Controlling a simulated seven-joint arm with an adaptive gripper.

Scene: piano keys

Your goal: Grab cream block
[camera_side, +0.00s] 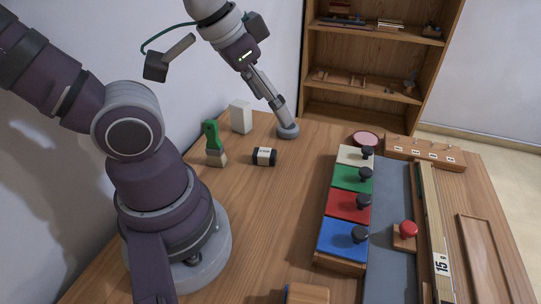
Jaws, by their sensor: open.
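A cream block (349,156) with a black knob is at the far end of a row of coloured blocks, right of centre. A separate off-white upright block (240,117) stands at the back left of the table. My gripper (277,104) is open, pointing down at the back of the table, left of the row. Its tips are close to a grey round-based piece (288,131); I cannot tell whether they touch.
A pink round dish (366,139) and a wooden peg rack (425,151) are behind the row. A red knob (407,229) is right. The table's middle is clear.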

